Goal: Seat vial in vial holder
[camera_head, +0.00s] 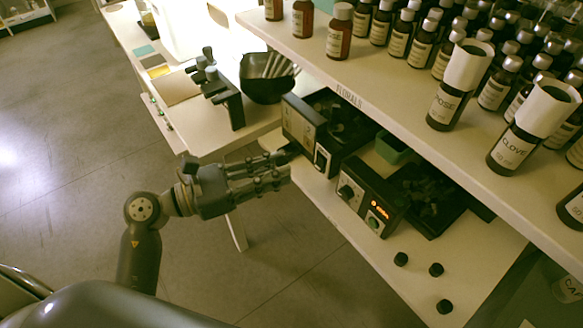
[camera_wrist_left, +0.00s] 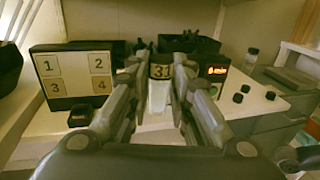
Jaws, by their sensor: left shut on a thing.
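My left gripper (camera_head: 284,166) reaches in from the left to the front edge of the lower shelf. The vial looks about upright. In the head view the fingers hide most of it. My right gripper is not in view.
A panel numbered 1 to 4 (camera_wrist_left: 75,76) stands left of the vial. A device with an orange display (camera_head: 368,199) stands to the right, near several black caps (camera_head: 436,270). The upper shelf (camera_head: 400,90) with brown bottles overhangs the area. A dark bowl (camera_head: 266,88) sits behind.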

